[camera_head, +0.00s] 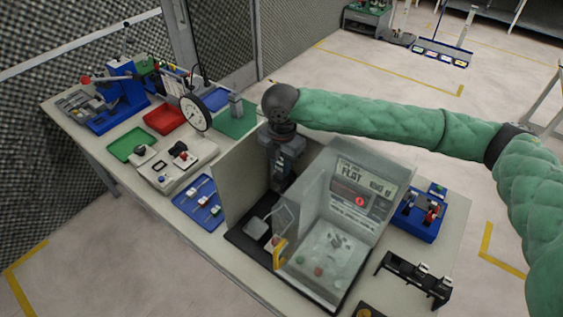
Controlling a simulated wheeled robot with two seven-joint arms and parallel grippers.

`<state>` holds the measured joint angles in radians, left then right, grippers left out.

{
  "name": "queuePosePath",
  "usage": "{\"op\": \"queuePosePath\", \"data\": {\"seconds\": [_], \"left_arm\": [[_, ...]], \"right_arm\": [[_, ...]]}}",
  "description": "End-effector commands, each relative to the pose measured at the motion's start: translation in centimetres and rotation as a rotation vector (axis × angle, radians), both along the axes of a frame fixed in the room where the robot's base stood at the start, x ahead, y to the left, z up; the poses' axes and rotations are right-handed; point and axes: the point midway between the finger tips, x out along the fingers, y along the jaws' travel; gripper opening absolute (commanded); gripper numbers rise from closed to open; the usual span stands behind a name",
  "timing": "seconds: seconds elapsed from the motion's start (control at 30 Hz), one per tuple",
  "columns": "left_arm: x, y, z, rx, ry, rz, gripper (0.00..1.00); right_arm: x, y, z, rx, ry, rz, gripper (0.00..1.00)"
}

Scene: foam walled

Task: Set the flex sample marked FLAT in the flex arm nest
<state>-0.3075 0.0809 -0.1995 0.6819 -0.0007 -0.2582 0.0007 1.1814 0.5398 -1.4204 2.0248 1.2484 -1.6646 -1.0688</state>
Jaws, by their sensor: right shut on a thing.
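My right gripper (281,180) reaches down from above, behind the clear panels of a walled station. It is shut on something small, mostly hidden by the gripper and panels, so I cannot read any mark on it. The station's grey back panel (362,190) carries a sign reading FLAT and a red lit ring. On the station's dark base (247,243) a small grey block (256,227) and a yellow piece (279,252) show. I cannot tell for certain which part is the flex arm nest. My left gripper is not in view.
A tall beige wall (238,180) and clear panels closely surround the gripper. A blue tray (183,205) with several small pieces lies left of it. A black rack (414,278) stands at right.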

Motion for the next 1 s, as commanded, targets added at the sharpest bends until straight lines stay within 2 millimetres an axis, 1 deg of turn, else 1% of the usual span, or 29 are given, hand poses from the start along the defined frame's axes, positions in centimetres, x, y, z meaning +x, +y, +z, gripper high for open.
{"op": "queuePosePath", "data": {"seconds": [0.63, 0.67, 0.7, 0.77, 1.0], "left_arm": [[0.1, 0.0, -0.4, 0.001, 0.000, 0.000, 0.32], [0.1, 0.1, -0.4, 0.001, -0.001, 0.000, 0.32], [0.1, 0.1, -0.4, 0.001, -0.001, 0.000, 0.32], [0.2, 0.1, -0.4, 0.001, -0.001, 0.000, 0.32], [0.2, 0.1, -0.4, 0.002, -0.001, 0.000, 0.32]], "right_arm": [[0.0, 0.0, -1.3, 0.000, 0.000, 0.000, 0.00], [0.0, 0.0, -1.3, 0.000, -0.001, 0.000, 0.27], [0.0, 0.0, -1.3, -0.001, -0.001, 0.000, 0.35], [0.0, 0.0, -1.3, 0.000, 0.000, 0.000, 0.47], [0.0, 0.0, -1.3, 0.000, 0.000, 0.000, 0.47]]}}
